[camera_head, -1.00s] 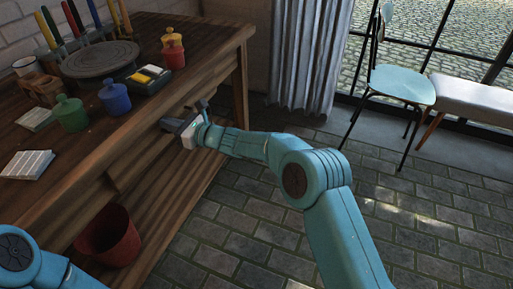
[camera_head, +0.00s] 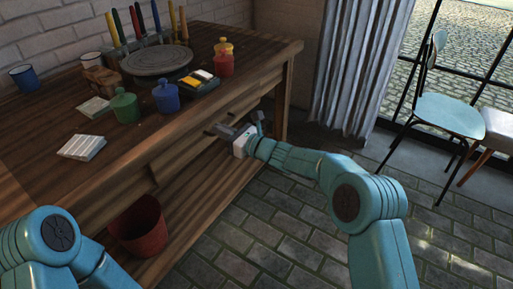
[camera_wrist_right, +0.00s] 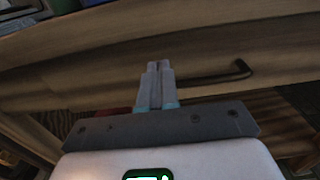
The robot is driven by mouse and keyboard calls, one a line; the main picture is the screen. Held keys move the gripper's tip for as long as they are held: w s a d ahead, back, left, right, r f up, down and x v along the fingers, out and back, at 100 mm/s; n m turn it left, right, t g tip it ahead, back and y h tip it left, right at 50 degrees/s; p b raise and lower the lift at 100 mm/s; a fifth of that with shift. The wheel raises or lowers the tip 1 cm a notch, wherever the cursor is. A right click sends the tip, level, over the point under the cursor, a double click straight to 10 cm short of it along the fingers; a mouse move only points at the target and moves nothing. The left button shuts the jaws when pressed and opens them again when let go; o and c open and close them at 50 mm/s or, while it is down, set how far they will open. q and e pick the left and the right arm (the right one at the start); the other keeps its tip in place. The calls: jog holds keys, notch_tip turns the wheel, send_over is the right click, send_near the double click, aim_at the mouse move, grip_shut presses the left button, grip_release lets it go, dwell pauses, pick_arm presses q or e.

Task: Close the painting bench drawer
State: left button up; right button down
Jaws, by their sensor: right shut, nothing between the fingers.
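The wooden painting bench (camera_head: 140,145) stands at the left in the head view. In the right wrist view, a wooden drawer front (camera_wrist_right: 60,88) with a dark bar handle (camera_wrist_right: 235,73) crosses the picture. My right gripper (camera_head: 212,131) is at the bench front, below the tabletop edge near its right end. In the wrist view its fingers (camera_wrist_right: 157,66) are shut together and empty, pointing at the drawer front, left of the handle. I cannot tell whether they touch the wood, or how far out the drawer is. My left arm shows at the lower left, its gripper out of view.
On the benchtop are a grey turntable (camera_head: 157,60), coloured lidded pots such as a blue one (camera_head: 166,98), a paint box (camera_head: 199,82), tiles (camera_head: 82,147) and brushes. A red bucket (camera_head: 140,225) sits low under the bench.

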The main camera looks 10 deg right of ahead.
jog(key=p+v, duration=0.2)
jog(key=v, duration=0.8)
jog(key=s+f+n+g+h, duration=0.3)
jog(key=s+f+n+g, duration=0.15)
jog(key=s+f, duration=0.6)
jog(key=s+f+n+g+h, duration=0.2)
jog(key=s+f+n+g, duration=0.25)
jog(key=s+f, duration=0.6)
jog(key=s+d+f+n+g+h, duration=0.1)
jog(key=s+d+f+n+h, duration=0.2)
jog(key=s+f+n, duration=0.35)
jog(key=s+d+f+n+g+h, duration=0.15)
jog(key=s+d+f+n, duration=0.25)
jog(key=s+n, duration=0.4)
notch_tip(320, 180, up, 26)
jog(key=s+p, duration=0.2)
jog(key=p, duration=2.4)
jog(key=shift+a+r, duration=0.15)
jog(key=shift+a, duration=0.2)
